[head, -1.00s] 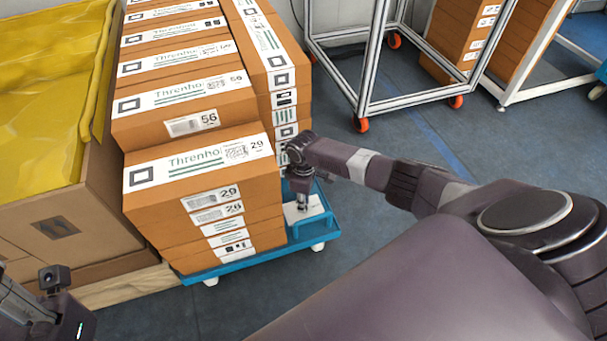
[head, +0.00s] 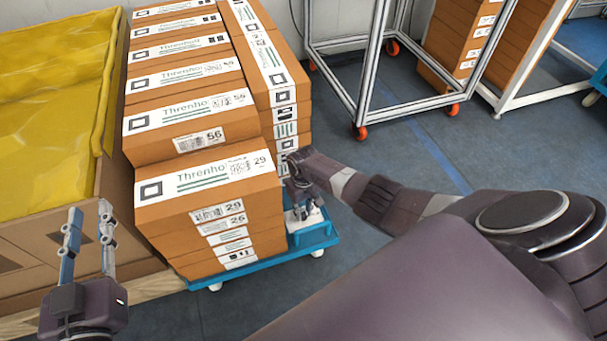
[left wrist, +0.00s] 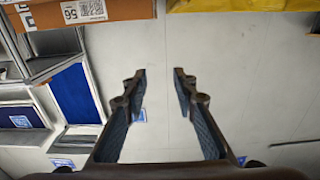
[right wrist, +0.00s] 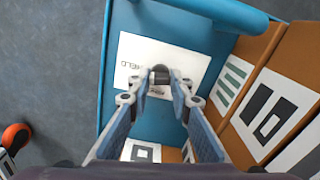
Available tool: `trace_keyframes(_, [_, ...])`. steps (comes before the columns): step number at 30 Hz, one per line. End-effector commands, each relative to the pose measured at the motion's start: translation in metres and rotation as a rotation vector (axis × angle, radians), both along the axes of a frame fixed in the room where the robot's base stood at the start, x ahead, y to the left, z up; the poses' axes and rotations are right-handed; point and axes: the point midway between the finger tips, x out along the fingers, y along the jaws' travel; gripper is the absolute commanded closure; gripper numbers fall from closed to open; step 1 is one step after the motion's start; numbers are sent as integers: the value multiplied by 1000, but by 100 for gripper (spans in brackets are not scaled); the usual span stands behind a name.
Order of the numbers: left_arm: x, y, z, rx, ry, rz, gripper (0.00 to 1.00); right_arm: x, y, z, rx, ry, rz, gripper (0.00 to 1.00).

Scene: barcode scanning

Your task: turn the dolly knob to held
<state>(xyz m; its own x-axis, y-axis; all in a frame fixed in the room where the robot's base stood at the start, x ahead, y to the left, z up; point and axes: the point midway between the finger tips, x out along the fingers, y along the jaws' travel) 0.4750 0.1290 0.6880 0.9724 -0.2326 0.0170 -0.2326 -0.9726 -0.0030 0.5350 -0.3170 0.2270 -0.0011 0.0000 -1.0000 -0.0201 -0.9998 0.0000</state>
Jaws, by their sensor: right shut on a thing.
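The blue dolly (head: 325,236) stands under the stacks of cartons. In the right wrist view, a small dark knob (right wrist: 161,75) sits on a white label plate (right wrist: 135,55) on the blue dolly (right wrist: 113,90). The plate's left side reads "HELD"; other lettering is partly hidden by the fingers. My right gripper (right wrist: 160,90) is shut on the knob, its fingertips on either side of it. In the head view the right gripper (head: 306,208) is low beside the cartons, and the knob is not clear. My left gripper (head: 90,212) is open and empty at the lower left.
Stacked orange cartons (head: 210,188) fill the dolly beside my right gripper. A large cardboard box (head: 112,215) with a yellow liner (head: 55,115) stands left. A metal frame on orange casters (head: 405,108) stands behind. The floor right of the dolly is clear.

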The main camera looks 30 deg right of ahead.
Motion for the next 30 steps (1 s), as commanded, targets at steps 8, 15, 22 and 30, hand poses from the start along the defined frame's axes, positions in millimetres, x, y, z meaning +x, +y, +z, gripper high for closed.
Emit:
trace_keyframes(8, [-5,6,-34,40,155,11,74,0,2,1,3,1,-157,100])
trace_keyframes(15, [-8,9,-48,54,212,14,74,0,2,0,3,0,-219,100])
trace_keyframes(22, [-9,9,-51,58,225,15,74,1,1,0,3,-1,-233,100])
trace_keyframes(30, [-9,9,-51,58,225,16,74,1,1,0,3,-2,-233,80])
